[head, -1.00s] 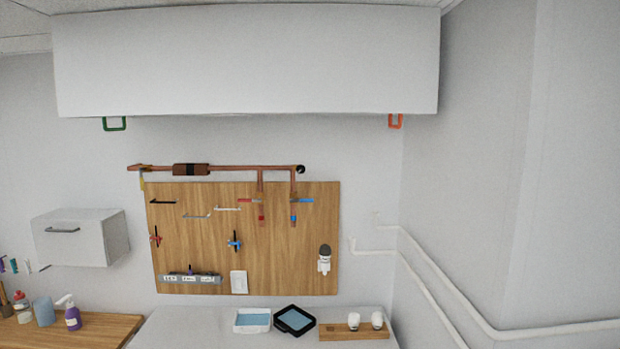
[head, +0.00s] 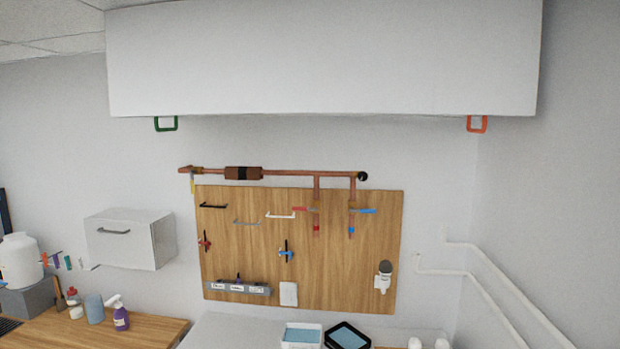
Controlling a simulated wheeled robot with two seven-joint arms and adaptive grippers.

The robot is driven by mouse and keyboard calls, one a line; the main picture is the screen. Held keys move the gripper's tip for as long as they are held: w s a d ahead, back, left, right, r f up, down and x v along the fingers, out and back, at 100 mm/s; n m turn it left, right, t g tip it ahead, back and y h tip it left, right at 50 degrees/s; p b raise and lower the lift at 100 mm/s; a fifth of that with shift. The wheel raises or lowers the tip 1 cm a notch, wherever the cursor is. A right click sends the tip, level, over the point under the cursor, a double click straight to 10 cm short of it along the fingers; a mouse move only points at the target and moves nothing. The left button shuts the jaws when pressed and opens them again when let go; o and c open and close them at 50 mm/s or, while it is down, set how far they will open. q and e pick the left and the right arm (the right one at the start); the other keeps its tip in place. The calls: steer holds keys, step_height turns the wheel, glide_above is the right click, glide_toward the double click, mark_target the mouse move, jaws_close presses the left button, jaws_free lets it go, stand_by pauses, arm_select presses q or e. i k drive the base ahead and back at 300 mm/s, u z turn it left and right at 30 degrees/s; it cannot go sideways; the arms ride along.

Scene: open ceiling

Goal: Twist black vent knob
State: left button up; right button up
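A small round black knob (head: 362,176) sits at the right end of the copper pipe (head: 290,173) that runs along the top of the wooden wall board (head: 365,270). The knob is small in the head view and its turned position cannot be told. Neither of my grippers shows in the head view.
A large white overhead cabinet (head: 320,60) hangs above the pipe, with a green handle (head: 166,124) and an orange handle (head: 477,124). Red and blue valve levers are under the pipe. A counter (head: 240,328) with trays (head: 347,337) stands below. White pipes (head: 480,285) run at right.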

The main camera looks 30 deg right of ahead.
mark_target(362, 176)
steer(key=u, duration=0.15)
steer(key=i, duration=0.85)
steer(key=z, duration=0.9)
steer(key=i, duration=0.6)
steer(key=z, duration=0.55)
